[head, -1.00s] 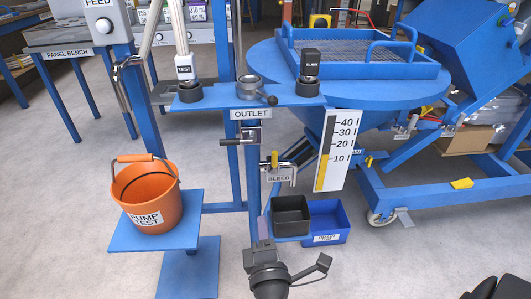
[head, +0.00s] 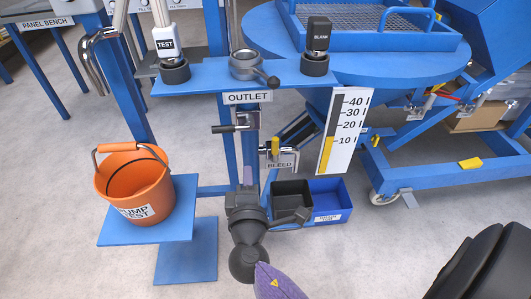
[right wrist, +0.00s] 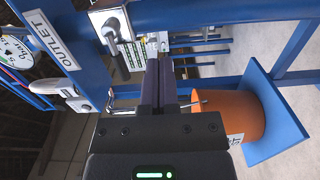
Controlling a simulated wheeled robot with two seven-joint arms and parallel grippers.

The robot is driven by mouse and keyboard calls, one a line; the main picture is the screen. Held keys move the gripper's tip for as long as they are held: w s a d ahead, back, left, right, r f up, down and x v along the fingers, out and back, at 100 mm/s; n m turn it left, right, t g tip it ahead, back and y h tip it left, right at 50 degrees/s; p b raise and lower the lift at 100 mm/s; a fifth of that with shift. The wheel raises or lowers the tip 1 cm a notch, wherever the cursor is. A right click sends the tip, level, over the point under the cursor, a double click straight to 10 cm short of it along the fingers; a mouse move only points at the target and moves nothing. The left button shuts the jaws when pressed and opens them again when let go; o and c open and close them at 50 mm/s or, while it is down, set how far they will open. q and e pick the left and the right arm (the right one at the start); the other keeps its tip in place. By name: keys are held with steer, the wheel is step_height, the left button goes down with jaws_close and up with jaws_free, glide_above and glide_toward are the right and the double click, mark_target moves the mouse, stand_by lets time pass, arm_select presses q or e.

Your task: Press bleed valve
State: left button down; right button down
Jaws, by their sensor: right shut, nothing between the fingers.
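The bleed valve has a yellow handle (head: 275,147) on chrome pipework, above a BLEED label (head: 280,165), in the head view. It sits on the blue stand below the OUTLET label (head: 248,97). My right gripper (head: 248,174) is shut and empty, pointing up in front of the post, a little left of and below the yellow handle in the picture. I see no clear contact with the valve. In the right wrist view the shut fingers (right wrist: 160,82) show dark. I cannot make out the yellow handle there. My left gripper is not in view.
The OUTLET valve's dark lever (head: 228,128) lies up and left of the bleed handle. A black bin (head: 291,192) and blue bin (head: 326,199) stand below. An orange bucket (head: 135,182) is at left. A scale board (head: 343,130) stands right of the valve.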

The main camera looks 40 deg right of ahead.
mark_target(275, 150)
steer(key=b+x, duration=0.1)
steer(key=x, duration=0.5)
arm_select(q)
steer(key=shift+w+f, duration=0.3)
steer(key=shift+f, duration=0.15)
arm_select(e)
steer(key=d, duration=0.1)
steer(key=s+d, duration=0.2)
steer(key=shift+d, duration=0.3)
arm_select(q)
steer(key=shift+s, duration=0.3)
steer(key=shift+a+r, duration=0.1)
arm_select(e)
steer(key=shift+d, duration=0.1)
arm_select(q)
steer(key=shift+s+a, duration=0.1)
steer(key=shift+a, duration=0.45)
arm_select(e)
steer(key=shift+d+r+m, duration=0.1)
steer(key=shift+m, duration=0.4)
